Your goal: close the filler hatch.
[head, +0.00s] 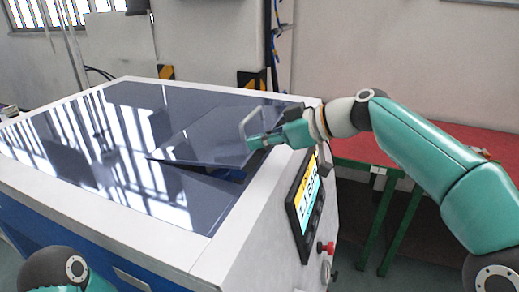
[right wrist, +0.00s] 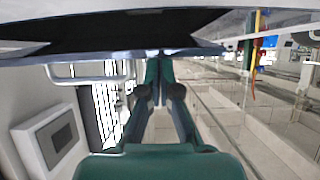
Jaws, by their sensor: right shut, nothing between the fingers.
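The filler hatch (head: 205,135) is a glossy dark panel in the top of the generator. It is tilted, with its near edge raised above the surface and a dark gap (head: 215,173) under it. A pale loop handle (head: 246,124) stands on its right side. My right gripper (head: 256,141) is at the hatch's right side, close to the handle, with its fingers together and nothing held. In the right wrist view the fingertips (right wrist: 165,58) are at a panel edge, and the handle (right wrist: 80,72) is off to their left. I cannot tell whether they touch. My left gripper is out of view.
The generator's pale rim (head: 185,258) surrounds the reflective top. A display panel (head: 306,200) and a red button (head: 326,247) are on its right face. A red-topped table (head: 460,145) stands behind my right arm. The space above the generator's left part is clear.

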